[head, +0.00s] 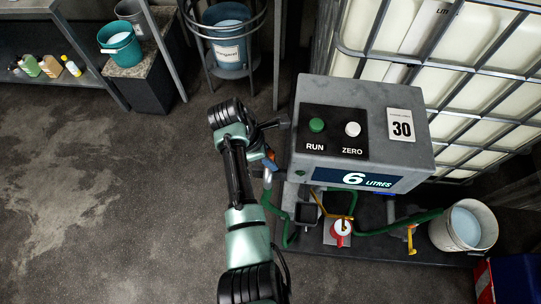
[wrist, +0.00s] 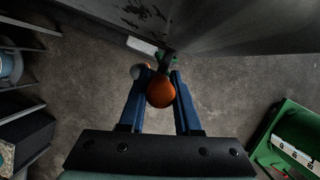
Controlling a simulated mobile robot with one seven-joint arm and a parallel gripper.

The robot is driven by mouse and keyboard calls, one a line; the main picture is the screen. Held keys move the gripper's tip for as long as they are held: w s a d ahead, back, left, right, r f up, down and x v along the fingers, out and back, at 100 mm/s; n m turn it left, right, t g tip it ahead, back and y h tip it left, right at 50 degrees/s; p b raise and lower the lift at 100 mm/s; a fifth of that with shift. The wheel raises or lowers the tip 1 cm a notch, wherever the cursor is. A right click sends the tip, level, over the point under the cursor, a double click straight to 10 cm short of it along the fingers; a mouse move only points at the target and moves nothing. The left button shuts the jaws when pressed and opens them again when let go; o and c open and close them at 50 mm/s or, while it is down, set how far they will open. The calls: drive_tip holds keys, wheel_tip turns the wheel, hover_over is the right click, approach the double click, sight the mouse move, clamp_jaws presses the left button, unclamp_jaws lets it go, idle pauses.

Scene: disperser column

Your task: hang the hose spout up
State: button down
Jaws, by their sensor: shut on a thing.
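My gripper (wrist: 160,80) has its two blue fingers on either side of a part with a rounded orange end (wrist: 161,93), which I take to be the hose spout. In the head view my gripper (head: 268,163) is just left of the grey dispenser column (head: 365,97), and a pale tube hangs below it. A green hose (head: 277,211) runs from near there down to the base. The fingers are shut on the spout, and a bit of green shows behind the orange end. I cannot make out a hanger for the spout.
The column's display reads 6 litres. A white bucket (head: 465,226) stands at the right. A blue bucket (head: 228,38) is in a stand behind. The floor at left is clear.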

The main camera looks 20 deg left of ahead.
drive_tip(key=shift+f, duration=0.25)
idle(0.5)
drive_tip(key=c, duration=0.6)
unclamp_jaws()
drive_tip(key=shift+o, duration=0.4)
drive_tip(key=shift+f, duration=0.15)
drive_tip(key=v, duration=1.3)
drive_tip(key=shift+b, duration=0.35)
